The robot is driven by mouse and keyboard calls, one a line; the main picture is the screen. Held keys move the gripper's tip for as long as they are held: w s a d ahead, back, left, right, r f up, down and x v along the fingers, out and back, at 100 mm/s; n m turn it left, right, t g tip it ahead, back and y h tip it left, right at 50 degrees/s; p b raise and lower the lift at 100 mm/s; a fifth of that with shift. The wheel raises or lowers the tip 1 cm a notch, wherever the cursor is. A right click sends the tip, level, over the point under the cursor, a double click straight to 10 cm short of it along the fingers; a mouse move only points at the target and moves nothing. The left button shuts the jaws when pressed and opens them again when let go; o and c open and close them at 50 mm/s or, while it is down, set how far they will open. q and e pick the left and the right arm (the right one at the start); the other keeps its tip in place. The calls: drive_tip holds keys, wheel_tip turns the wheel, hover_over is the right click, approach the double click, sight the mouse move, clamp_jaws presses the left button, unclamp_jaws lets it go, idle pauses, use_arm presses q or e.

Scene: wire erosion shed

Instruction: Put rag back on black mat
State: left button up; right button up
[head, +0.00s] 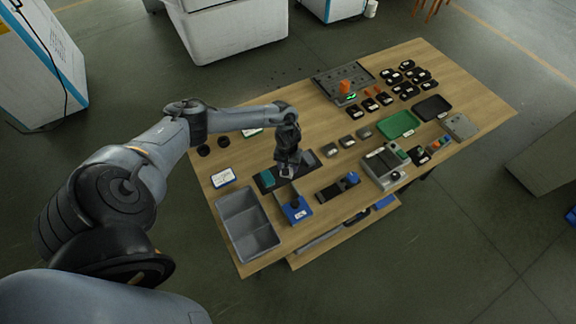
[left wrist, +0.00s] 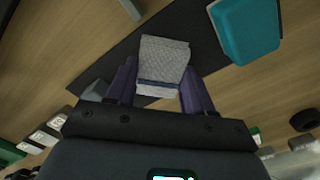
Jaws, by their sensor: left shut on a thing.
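The rag (left wrist: 163,58) is a pale grey, folded cloth with a dark band. It sits between the fingers of my left gripper (left wrist: 160,84) in the left wrist view. My left gripper (head: 288,170) is shut on it and points down over the black mat (head: 263,186). The mat also shows behind the rag in the left wrist view (left wrist: 122,52). I cannot tell whether the rag touches the mat. In the head view the gripper mostly hides the rag. My right gripper is not in view.
A teal block (head: 267,177) is on the mat's left part, close beside the rag in the left wrist view (left wrist: 247,28). A grey divided bin (head: 247,224) and a blue-and-grey box (head: 297,211) stand in front. A white-and-blue card (head: 222,177) lies left.

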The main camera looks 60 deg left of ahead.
use_arm(q)
drive_tip(key=o, duration=1.3)
drive_tip(key=shift+r, duration=0.1)
wheel_tip(320, 180, up, 11)
drive_tip(key=p, duration=0.3)
drive_tip(key=d+f+m+t+h, duration=0.15)
drive_tip(key=d+m+t, duration=0.6)
drive_tip(key=d, duration=2.15)
drive_tip(key=s+r+m+g, duration=0.1)
drive_tip(key=s+r, duration=0.2)
drive_tip(key=s, duration=0.1)
drive_tip(key=s+a+r+m+g+y, duration=0.1)
drive_tip(key=s+r, duration=0.2)
drive_tip(key=s, duration=0.2)
drive_tip(key=s+a+r+m+g, duration=0.1)
drive_tip(key=s+r+g, duration=0.1)
drive_tip(key=s, duration=0.3)
drive_tip(key=shift+r+m, duration=0.25)
drive_tip(key=shift+r, duration=0.6)
